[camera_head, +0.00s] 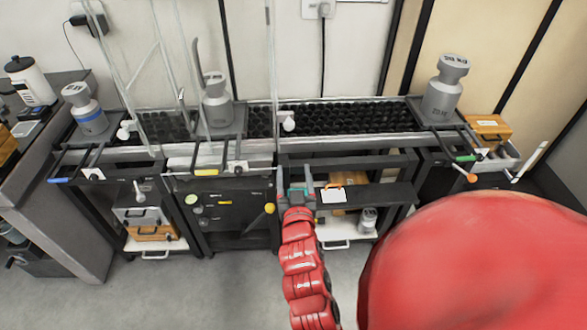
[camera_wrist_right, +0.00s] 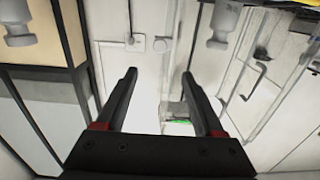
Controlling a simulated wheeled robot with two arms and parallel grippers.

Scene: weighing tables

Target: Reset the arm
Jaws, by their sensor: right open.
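My right arm (camera_head: 302,265), red and segmented, reaches up from the bottom centre of the head view. Its gripper (camera_head: 295,178) points toward the dark benches at the back, in front of the lower shelves. In the right wrist view the gripper's two black fingers (camera_wrist_right: 159,78) are spread apart, with nothing held between them. My left arm and gripper are not in view.
Steel weights stand on the benches at left (camera_head: 87,112), middle (camera_head: 216,102) and right (camera_head: 441,95). A black roller conveyor (camera_head: 350,119) runs between. A dark shelf (camera_head: 375,196) lies right of my gripper. Grey floor (camera_head: 225,290) is open at lower left.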

